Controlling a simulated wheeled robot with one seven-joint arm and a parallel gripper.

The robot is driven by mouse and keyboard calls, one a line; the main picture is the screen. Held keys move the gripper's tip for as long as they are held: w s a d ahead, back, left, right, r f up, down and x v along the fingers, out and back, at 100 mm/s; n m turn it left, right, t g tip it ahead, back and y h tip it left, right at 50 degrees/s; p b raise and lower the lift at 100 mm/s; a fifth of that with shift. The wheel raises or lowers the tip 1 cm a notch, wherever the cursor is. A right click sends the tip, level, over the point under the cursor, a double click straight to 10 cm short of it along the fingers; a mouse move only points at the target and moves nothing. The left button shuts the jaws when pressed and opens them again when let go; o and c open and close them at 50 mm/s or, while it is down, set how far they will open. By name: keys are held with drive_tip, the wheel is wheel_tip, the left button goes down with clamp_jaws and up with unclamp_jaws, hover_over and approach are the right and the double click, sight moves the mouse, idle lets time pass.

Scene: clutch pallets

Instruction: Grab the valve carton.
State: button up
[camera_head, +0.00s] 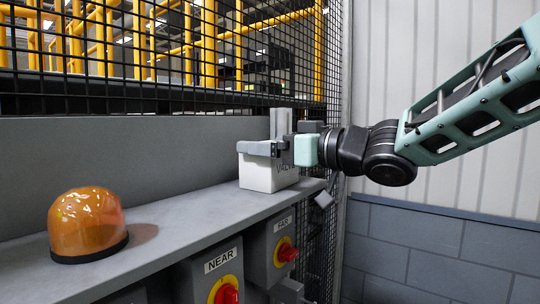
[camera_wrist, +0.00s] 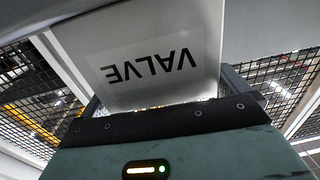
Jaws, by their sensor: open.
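The valve carton (camera_head: 262,175) is a pale grey box standing on the far end of the grey ledge in the head view. Its VALVE label is partly hidden by my gripper. My gripper (camera_head: 268,142) is open at the carton's upper part, with a grey finger across its near top edge. In the wrist view the carton (camera_wrist: 160,35) fills the upper middle, its VALVE lettering upside down, just beyond my gripper's dark front edge. I cannot tell whether the fingers touch the carton.
An orange beacon (camera_head: 88,222) stands on the ledge (camera_head: 185,222) at the left. Red-knobbed boxes marked NEAR (camera_head: 215,275) and FAR (camera_head: 272,247) are below the ledge's front edge. Black mesh (camera_head: 200,75) rises behind. The ledge between beacon and carton is clear.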

drive_tip(key=shift+x, duration=1.15)
drive_tip(key=shift+r, duration=0.1)
drive_tip(key=c, duration=0.9)
